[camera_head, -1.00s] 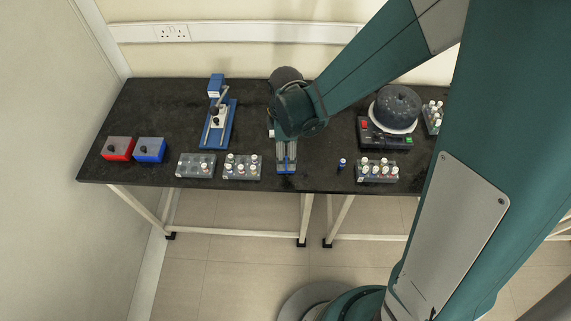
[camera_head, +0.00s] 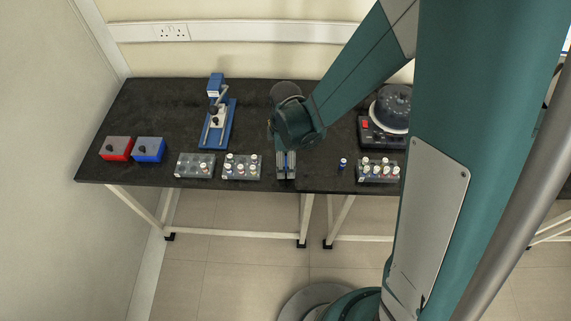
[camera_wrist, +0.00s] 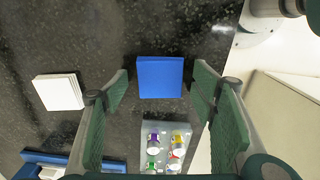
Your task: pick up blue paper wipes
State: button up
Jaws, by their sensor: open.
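The blue paper wipes show in the wrist view as a flat blue square stack (camera_wrist: 160,77) on the dark bench. My gripper (camera_wrist: 160,90) is open, with one finger to the left and one to the right of the stack in that view. The fingers look apart from it, and nothing is held. In the head view my gripper (camera_head: 286,166) points down near the bench's front edge, just right of a vial rack. There the wrist and fingers hide most or all of the blue wipes.
A white stack (camera_wrist: 59,92) lies left of the wipes in the wrist view. Vial racks (camera_head: 242,167) (camera_head: 377,170) stand on both sides of my gripper, with a small vial (camera_head: 343,164) to its right. A blue stand (camera_head: 217,123) and red and blue boxes (camera_head: 149,150) are farther left.

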jog(key=c, duration=0.7)
jog(key=shift+r, duration=0.1)
jog(key=shift+r+p, duration=0.95)
jog(key=shift+r, duration=3.95)
